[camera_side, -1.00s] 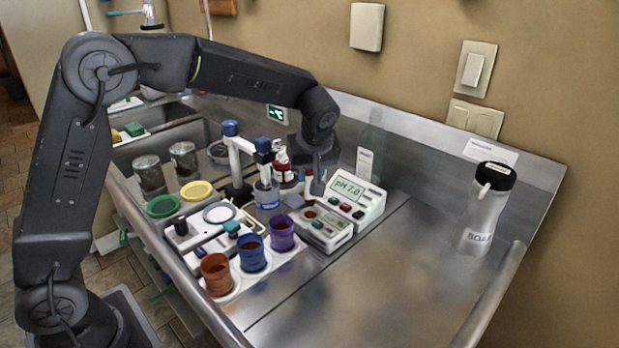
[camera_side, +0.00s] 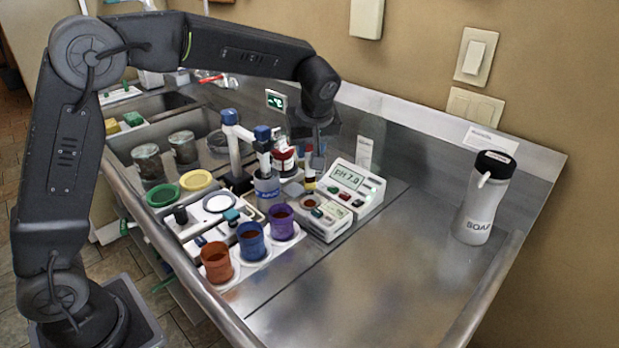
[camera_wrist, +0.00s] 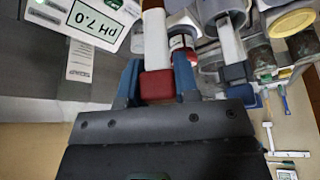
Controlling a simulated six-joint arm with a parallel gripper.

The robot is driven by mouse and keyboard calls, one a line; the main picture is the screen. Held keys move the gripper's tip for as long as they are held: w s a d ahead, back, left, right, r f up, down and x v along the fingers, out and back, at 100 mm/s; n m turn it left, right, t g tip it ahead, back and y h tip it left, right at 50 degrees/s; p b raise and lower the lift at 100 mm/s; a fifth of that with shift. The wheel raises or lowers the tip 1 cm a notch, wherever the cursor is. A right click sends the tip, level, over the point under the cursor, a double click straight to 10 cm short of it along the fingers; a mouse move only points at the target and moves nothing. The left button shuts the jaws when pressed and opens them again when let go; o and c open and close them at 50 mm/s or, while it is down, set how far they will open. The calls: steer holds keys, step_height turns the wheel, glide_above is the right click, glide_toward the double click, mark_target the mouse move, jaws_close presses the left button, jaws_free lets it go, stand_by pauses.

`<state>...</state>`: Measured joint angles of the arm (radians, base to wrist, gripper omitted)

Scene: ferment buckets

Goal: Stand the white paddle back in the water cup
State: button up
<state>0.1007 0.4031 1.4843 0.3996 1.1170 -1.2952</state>
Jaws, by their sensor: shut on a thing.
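The pH meter (camera_side: 352,190) reads 7.0. The white stand with blue caps (camera_side: 234,150) and a red-labelled bottle (camera_side: 284,160) are close by. Orange (camera_side: 217,263), blue (camera_side: 251,243) and purple (camera_side: 281,222) buckets stand in front. The right counter is clear up to the soap bottle (camera_side: 482,205).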

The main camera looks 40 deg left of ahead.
steer(key=w+a+r+m+t+h, duration=0.2)
steer(key=w+a+m, duration=0.4)
steer(key=w+a, duration=0.55)
steer(key=shift+w+d+f, duration=0.25)
steer(key=shift+d+f, duration=0.05)
steer(key=shift+f, duration=1.55)
steer(key=shift+w+d+f, duration=0.3)
steer(key=shift+d+f, duration=0.05)
steer(key=shift+f, duration=1.45)
steer(key=shift+w+d+f, duration=0.25)
steer(key=shift+d+f, duration=0.05)
steer(key=shift+f, duration=1.55)
steer(key=o, duration=1.5)
steer(key=shift+c, duration=0.2)
steer(key=shift+r, duration=0.1)
steer(key=shift+r, duration=2.95)
